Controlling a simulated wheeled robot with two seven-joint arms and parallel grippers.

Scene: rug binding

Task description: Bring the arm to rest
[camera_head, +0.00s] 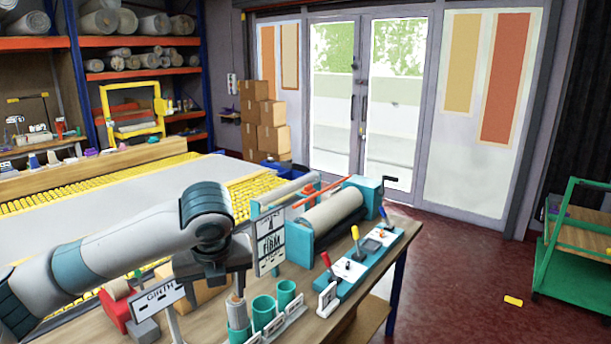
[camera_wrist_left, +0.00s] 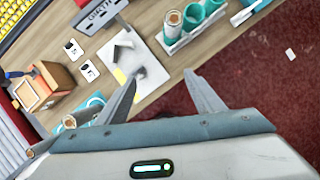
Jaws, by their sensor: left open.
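My left arm (camera_head: 120,245) reaches in from the left over the workbench, and its gripper (camera_head: 211,284) points down above the bench's near side. In the left wrist view the gripper (camera_wrist_left: 161,83) shows two separated grey fingers with nothing between them. Below it lie the wooden bench top (camera_wrist_left: 145,12) and the dark red floor (camera_wrist_left: 270,70). The fingertips look apart from the teal cups (camera_wrist_left: 194,14) and from a white card (camera_wrist_left: 118,58) with a grey piece on it. My right gripper does not show.
On the bench are a GIRTH sign (camera_head: 160,296), teal cups (camera_head: 264,307), a roller machine (camera_head: 331,220) and a teal lever panel (camera_head: 372,252). A red clamp-like item (camera_head: 115,305) stands at the left. A green cart (camera_head: 580,255) is at the right; the floor between is mostly clear.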

